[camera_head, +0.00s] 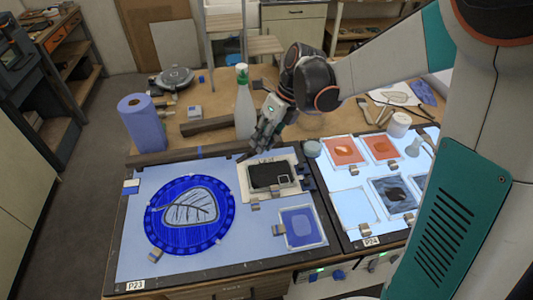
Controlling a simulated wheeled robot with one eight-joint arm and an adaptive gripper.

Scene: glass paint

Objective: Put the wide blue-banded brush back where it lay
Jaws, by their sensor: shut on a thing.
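My gripper (263,143) is over the back edge of the left light panel, pointing down. It is shut on what appears to be the wide blue-banded brush. Only a dark sliver shows by the fingertips, and the fingers hide most of the brush. I cannot make out its blue band or whether it touches the panel. The left panel (135,225), labelled P23, carries a round blue glass piece (160,236) with a leaf drawing, a black-topped tray (268,175) just in front of my gripper, and a small blue pane (300,228).
A white-and-green spray bottle (244,108) stands close behind my gripper. A blue paper roll (142,129) stands at the back left, with a wooden bar (206,124) between. The right panel (350,203) holds several panes. Small jars (399,125) stand by its back edge.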

